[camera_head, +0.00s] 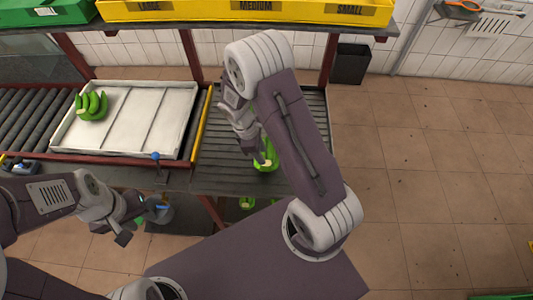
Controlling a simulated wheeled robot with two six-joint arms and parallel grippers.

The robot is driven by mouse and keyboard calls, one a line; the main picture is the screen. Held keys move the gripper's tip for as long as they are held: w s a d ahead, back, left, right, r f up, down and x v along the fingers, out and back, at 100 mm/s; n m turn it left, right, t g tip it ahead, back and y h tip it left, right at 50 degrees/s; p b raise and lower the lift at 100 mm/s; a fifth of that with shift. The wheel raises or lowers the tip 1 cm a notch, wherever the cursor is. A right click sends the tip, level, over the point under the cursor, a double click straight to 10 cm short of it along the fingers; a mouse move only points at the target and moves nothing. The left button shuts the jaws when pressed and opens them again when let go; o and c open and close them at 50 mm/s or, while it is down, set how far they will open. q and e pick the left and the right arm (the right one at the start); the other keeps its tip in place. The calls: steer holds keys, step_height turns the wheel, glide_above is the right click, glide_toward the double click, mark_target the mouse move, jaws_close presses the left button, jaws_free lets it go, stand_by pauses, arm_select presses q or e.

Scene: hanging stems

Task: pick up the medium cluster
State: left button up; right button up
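A green banana cluster (92,106) lies at the left end of the white tray. Another green banana cluster (265,160) is on the slatted surface right of the tray, partly hidden by my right arm and gripper. My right gripper (262,158) reaches down at this cluster; its fingers are partly hidden, and I cannot tell whether they grip it. My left gripper (139,224) is in front of the tray, below its front edge, with its fingers apart and no cluster in them. I cannot tell which cluster is the medium one.
The white divided tray (125,121) rests on a roller conveyor (32,108). Above are yellow bins (215,10) labelled LARGE, MEDIUM and SMALL, and a green bin (40,14). Small green pieces (246,203) show below the slatted surface. A dark bin (350,64) stands by the wall.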

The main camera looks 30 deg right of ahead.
mark_target(267, 152)
steer(key=shift+w+a+p+x, duration=0.1)
steer(key=shift+p+x, duration=0.25)
steer(key=shift+x, duration=1.2)
steer(key=shift+w+a+p+x, duration=0.15)
steer(key=shift+p+x, duration=0.2)
steer(key=shift+x, duration=1.25)
jaws_close()
